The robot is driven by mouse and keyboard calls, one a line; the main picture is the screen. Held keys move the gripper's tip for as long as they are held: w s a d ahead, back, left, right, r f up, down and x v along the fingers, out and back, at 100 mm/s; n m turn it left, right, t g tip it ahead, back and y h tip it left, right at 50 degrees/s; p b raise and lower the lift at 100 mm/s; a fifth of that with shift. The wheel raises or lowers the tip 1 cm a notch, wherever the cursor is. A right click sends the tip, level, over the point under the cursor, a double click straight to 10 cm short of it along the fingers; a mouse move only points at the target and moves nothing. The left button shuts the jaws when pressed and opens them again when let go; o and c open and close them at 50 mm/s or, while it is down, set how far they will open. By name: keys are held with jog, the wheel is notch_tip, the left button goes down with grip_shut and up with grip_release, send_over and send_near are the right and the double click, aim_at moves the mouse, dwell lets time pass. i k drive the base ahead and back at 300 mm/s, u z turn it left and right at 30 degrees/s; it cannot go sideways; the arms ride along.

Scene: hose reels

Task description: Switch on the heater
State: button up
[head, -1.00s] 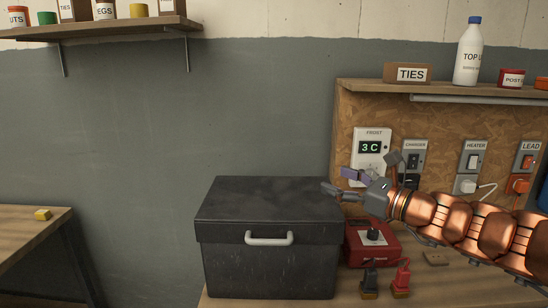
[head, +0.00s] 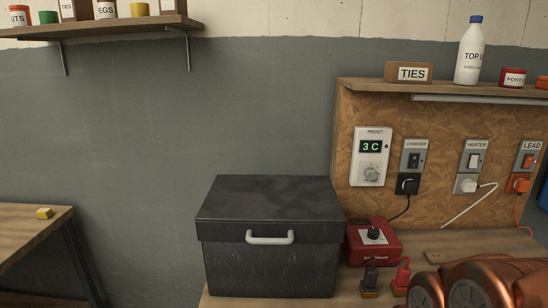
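The heater switch (head: 474,160) is a white rocker on a grey plate under a HEATER label, on the chipboard panel at the right of the head view. Its rocker position is too small to tell. A white plug (head: 468,186) with a white cable sits in the socket below it. Only copper-coloured links of my arm show at the bottom right. My gripper is outside the picture, so its state and what it may hold are hidden.
A CHARGER switch (head: 413,160) with a black plug (head: 407,184) is left of the heater switch, and an orange LEAD switch (head: 528,160) is right. The frost thermostat (head: 372,157) reads 3 C. A black box (head: 270,262) and red charger (head: 374,241) stand on the bench.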

aim_at(474, 161)
jog(key=z, duration=0.05)
jog(key=k, duration=0.65)
jog(key=z, duration=0.35)
jog(key=i, duration=1.6)
jog(key=u, duration=0.4)
